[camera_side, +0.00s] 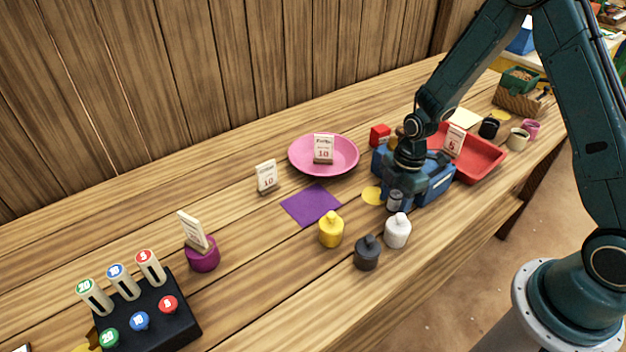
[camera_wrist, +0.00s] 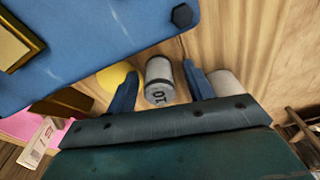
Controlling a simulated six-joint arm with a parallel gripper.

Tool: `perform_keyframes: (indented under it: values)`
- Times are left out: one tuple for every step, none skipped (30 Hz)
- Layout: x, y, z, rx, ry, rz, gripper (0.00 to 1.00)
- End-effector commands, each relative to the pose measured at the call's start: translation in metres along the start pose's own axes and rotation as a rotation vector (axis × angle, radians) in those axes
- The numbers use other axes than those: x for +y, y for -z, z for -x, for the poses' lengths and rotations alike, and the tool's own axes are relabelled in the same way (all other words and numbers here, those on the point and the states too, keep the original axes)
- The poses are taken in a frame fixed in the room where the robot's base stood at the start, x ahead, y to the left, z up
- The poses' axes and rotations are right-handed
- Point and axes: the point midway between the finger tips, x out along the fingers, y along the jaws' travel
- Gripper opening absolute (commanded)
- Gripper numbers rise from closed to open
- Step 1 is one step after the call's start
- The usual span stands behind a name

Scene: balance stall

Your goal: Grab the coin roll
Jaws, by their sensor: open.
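In the side view the roll (camera_side: 394,201) is at the front of the blue balance. My gripper (camera_wrist: 160,92) has one finger on each side of the roll, with a visible gap on both sides. It is open. In the side view the gripper (camera_side: 402,184) is over the front of the balance, and its fingers are hard to make out there.
The blue balance body (camera_wrist: 90,40) is close beside my gripper. A white bottle-shaped weight (camera_side: 397,231) stands close in front; yellow (camera_side: 331,230) and black ones (camera_side: 367,254) are nearby. A yellow disc (camera_side: 373,196) lies left of the roll. A red tray (camera_side: 484,160) is behind right.

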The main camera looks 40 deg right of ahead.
Motion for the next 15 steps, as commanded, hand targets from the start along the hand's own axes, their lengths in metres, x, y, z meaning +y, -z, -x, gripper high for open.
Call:
perform_keyframes:
  values:
    - [0.0002,0.0001,-0.0004,0.0,-0.001,0.0,0.52]
    - [0.0002,0.0001,-0.0003,0.0,-0.001,0.0,0.52]
    - [0.0003,0.0001,-0.0002,0.0,-0.001,0.0,0.52]
    - [0.0003,0.0001,-0.0002,0.0,-0.001,0.0,0.52]
    - [0.0003,0.0001,-0.0002,0.0,-0.001,0.0,0.52]
    - [0.0003,0.0001,-0.0001,0.0,-0.001,0.0,0.52]
    - [0.0003,0.0001,-0.0001,0.0,-0.001,0.0,0.52]
    - [0.0003,0.0001,-0.0001,0.0,-0.001,0.0,0.52]
    - [0.0002,0.0001,0.0,0.0,-0.001,0.0,0.52]
    - [0.0003,0.0001,0.0,0.0,-0.001,0.0,0.52]
    - [0.0002,0.0001,0.0,0.0,-0.001,0.0,0.52]
    - [0.0002,0.0001,0.0,0.0,-0.001,0.0,0.52]
    - [0.0002,0.0001,0.0,0.0,-0.001,0.0,0.52]
    - [0.0002,0.0001,0.0001,0.0,-0.001,0.0,0.52]
    - [0.0002,0.0001,0.0001,0.0,-0.001,0.0,0.44]
